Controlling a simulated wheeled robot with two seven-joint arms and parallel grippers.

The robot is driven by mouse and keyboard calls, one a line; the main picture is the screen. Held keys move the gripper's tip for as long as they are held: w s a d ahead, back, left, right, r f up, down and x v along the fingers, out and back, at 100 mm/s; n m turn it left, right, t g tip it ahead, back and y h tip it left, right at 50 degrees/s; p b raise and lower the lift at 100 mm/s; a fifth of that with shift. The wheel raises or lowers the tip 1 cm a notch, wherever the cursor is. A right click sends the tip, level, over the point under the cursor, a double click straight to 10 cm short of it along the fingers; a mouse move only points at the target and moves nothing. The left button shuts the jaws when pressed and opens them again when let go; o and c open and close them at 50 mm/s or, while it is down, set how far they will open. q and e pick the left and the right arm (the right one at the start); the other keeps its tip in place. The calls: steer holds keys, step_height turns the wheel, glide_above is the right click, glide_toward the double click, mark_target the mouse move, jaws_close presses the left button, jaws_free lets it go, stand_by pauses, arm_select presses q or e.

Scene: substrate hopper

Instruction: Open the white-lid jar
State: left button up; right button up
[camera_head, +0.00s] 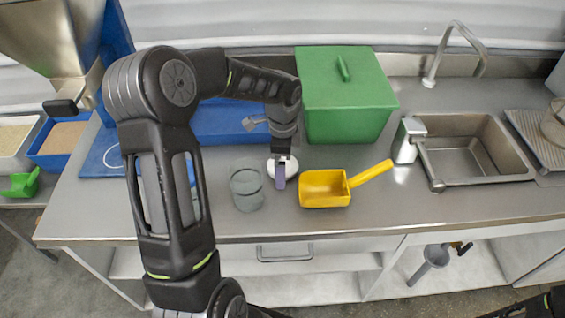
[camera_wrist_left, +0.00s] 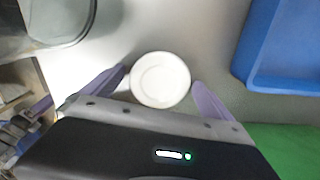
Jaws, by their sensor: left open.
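The white-lid jar (camera_head: 291,167) stands on the steel counter, partly hidden by my left gripper (camera_head: 281,176) in the head view. In the left wrist view its round white lid (camera_wrist_left: 161,79) is seen from above. The purple fingers of my left gripper (camera_wrist_left: 160,80) are apart, one on each side of the lid, with a visible gap on the left side. I cannot tell whether the right finger touches it. The jar's body is hidden under the lid. My right gripper is not in view.
A grey see-through container (camera_head: 247,190) stands just left of the jar, and a yellow scoop (camera_head: 325,189) lies to its right. A green lidded bin (camera_head: 345,105) and a blue tray (camera_head: 222,122) are behind. The sink (camera_head: 470,150) is further right.

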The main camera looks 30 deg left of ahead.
arm_select(q)
steer(key=shift+r, duration=0.15)
step_height(320, 180, up, 12)
steer(key=shift+b, duration=0.35)
stand_by(0.9)
